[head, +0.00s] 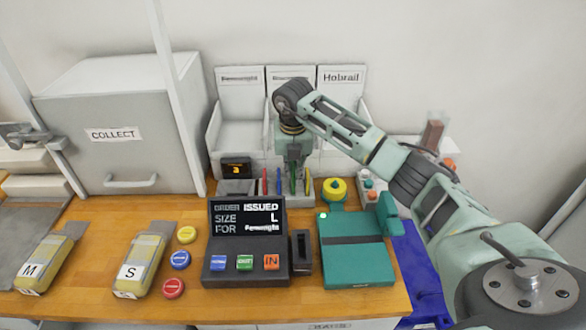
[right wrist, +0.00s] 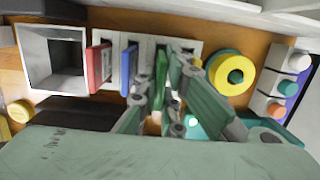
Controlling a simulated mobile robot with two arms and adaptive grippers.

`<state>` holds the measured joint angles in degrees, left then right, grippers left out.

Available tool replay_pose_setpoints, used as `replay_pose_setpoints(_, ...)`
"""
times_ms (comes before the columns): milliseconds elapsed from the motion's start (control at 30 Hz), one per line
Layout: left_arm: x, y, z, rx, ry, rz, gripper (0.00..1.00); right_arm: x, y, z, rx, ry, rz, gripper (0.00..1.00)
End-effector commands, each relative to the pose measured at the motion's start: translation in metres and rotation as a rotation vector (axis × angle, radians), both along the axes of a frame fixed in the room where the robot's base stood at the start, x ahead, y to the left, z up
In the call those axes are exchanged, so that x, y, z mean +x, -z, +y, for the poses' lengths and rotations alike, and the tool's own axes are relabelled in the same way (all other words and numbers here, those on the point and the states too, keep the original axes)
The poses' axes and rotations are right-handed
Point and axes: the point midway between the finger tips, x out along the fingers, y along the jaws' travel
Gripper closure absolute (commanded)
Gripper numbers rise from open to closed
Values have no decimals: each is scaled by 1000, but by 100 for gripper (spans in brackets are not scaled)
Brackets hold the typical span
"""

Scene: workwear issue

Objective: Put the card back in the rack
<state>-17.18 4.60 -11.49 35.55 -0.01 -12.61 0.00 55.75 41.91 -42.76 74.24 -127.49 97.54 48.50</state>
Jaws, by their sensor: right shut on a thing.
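A white card rack (head: 300,201) stands at the back of the wooden counter; it also shows in the right wrist view (right wrist: 190,46). A red card (head: 265,181) and a blue card (head: 279,181) stand upright in it. My right gripper (head: 293,160) points down over the rack, shut on a green card (right wrist: 161,70) just right of the blue one. The green card is upright and in line with the rack's slots; its lower edge is hidden, so I cannot tell how deep it sits.
In front are a dark order terminal (head: 246,268) reading "ISSUED" and a teal flat box (head: 356,252). Yellow packs marked M (head: 45,262) and S (head: 140,265) lie left. A COLLECT locker (head: 120,150) stands behind.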

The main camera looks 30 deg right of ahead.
Motion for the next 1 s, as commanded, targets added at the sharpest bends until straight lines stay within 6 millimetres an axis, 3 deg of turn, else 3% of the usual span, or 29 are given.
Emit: replay_pose_setpoints(1000, -1, 14, 0, 0, -1, 1, 100, 0, 21, 0, 0, 0, 1, 100)
